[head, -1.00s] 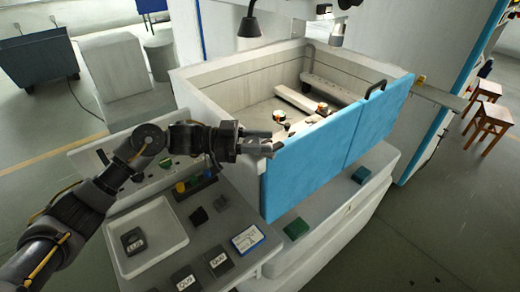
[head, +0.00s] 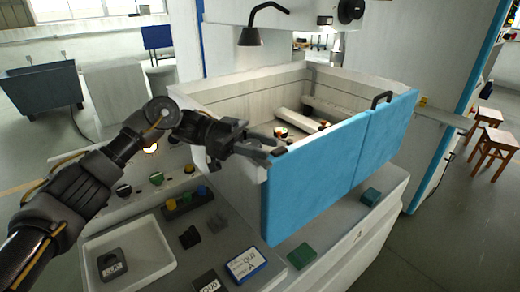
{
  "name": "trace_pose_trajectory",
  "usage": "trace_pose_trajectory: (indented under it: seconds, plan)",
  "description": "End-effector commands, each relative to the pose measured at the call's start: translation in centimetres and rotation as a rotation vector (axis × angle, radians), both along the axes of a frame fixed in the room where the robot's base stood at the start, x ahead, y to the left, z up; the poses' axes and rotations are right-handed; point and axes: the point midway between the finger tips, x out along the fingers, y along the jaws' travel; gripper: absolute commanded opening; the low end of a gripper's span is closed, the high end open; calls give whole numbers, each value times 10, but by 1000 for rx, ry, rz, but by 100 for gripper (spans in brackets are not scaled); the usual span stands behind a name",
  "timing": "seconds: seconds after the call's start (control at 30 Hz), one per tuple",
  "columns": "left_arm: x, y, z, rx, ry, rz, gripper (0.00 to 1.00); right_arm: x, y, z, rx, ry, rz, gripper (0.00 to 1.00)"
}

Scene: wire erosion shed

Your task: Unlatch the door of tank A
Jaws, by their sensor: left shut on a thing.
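The tank (head: 222,102) is an open-topped pale box with a bright blue door (head: 318,172) along its front, in two panels side by side. A black handle (head: 381,98) stands on the top edge near the seam. My left gripper (head: 278,148) is at the door's upper left corner, its fingers shut on a small dark piece there, which looks like the latch. The fingers hide most of that piece, so I cannot tell its position. The door stands in line with the tank front. My right gripper is not in view.
A white tray (head: 152,257) holds a dark tag. A blue-edged card (head: 246,264) lies nearby. Wooden stools (head: 494,148) stand right.

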Motion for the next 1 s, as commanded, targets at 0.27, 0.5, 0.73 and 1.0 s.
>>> trace_pose_trajectory:
  seconds: [0.27, 0.5, 0.73, 1.0]
  plan:
    - [-1, -1, -2, 3, 2, -2, 42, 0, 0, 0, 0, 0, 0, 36]
    - [0, 0, -1, 2, 1, 0, 59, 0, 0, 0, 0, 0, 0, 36]
    - [1, 2, -2, 2, 0, 1, 59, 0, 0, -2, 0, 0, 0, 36]
    - [23, 41, -6, 6, -2, 5, 59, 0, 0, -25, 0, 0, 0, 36]
